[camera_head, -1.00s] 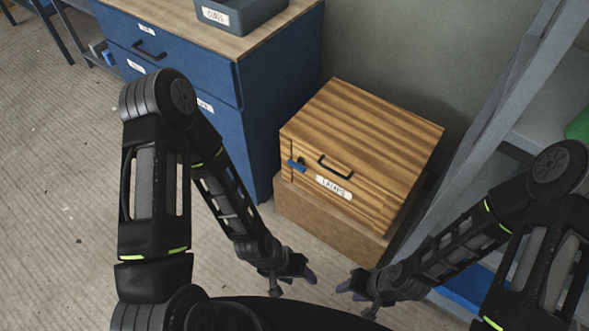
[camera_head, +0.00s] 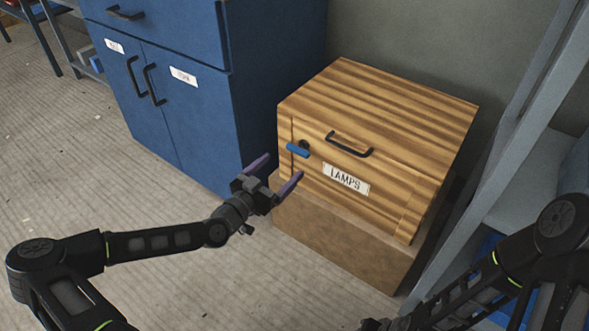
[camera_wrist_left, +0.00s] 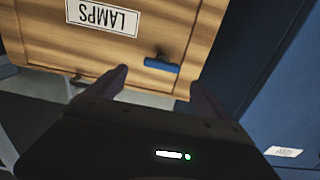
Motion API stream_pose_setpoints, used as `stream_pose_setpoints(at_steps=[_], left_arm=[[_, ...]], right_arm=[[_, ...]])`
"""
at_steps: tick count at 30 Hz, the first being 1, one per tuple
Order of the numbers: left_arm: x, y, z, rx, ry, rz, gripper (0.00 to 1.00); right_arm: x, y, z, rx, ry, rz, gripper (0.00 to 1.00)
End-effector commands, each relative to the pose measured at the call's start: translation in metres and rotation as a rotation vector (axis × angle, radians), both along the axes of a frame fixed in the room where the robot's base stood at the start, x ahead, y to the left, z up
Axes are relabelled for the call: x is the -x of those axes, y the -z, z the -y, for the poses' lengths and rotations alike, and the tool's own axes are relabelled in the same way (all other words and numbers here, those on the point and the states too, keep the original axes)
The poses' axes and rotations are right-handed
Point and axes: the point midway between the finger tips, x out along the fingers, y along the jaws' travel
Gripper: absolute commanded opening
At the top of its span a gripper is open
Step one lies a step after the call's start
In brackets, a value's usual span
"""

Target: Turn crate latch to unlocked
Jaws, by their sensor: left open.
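The wooden crate (camera_head: 370,120) with a "LAMPS" label stands on a brown base at the centre right. Its latch, a blue handle (camera_head: 297,150) on a dark round pivot, is on the upper left of the front face and lies roughly sideways. The latch also shows in the left wrist view (camera_wrist_left: 161,65), ahead of the fingers. My left gripper (camera_head: 273,172) is open and empty, just in front of and below the latch, apart from it. My right gripper (camera_head: 378,325) is mostly cut off at the bottom edge, and its fingers are hidden.
A black handle (camera_head: 349,145) sits on the crate front, right of the latch. A blue cabinet (camera_head: 190,120) stands close on the crate's left. A grey shelf unit (camera_head: 490,190) stands on the right. The floor (camera_head: 90,180) at left is clear.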

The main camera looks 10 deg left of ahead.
Motion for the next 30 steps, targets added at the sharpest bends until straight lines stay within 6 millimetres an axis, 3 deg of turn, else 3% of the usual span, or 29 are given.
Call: stream_pose_setpoints(at_steps=[14,30], left_arm=[[-0.006,-0.002,-0.002,-0.006,-0.006,0.011,0.91],[-0.07,-0.001,0.025,-0.004,-0.005,0.01,0.91]], right_arm=[[0.0,0.002,0.0,0.0,0.0,0.001,0.36],[-0.003,0.017,0.0,0.001,0.004,0.007,0.36]])
